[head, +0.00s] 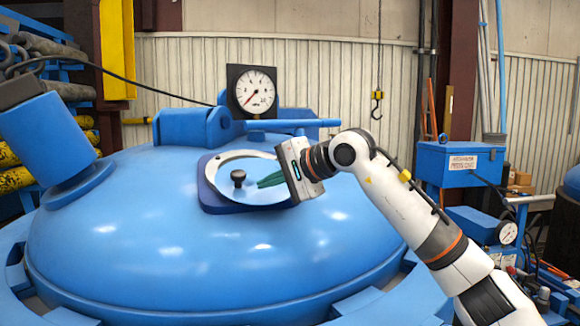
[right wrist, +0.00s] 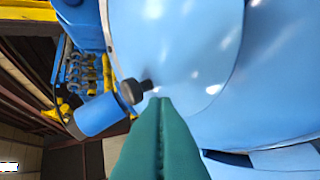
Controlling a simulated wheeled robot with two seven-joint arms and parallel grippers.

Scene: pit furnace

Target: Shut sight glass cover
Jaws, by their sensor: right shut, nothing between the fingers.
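The sight glass (head: 207,184) is a dark blue mount with a pale ring on top of the blue domed lid. Inside the ring is a light blue round surface, apparently the cover (head: 262,191), with a black knob (head: 238,177) near its left side. I cannot tell whether the cover is fully seated. My right gripper (head: 260,184) is over the ring, its green fingers together and empty, pointing left toward the knob. In the right wrist view the fingertips (right wrist: 160,98) appear close beside the knob (right wrist: 134,91); contact is unclear. My left gripper is out of view.
A pressure gauge (head: 253,91) and a blue hinge bar (head: 275,124) stand behind the sight glass. A blue cylinder (head: 45,137) rises from the lid at left. A blue box (head: 458,162) is at right. The lid's front is clear.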

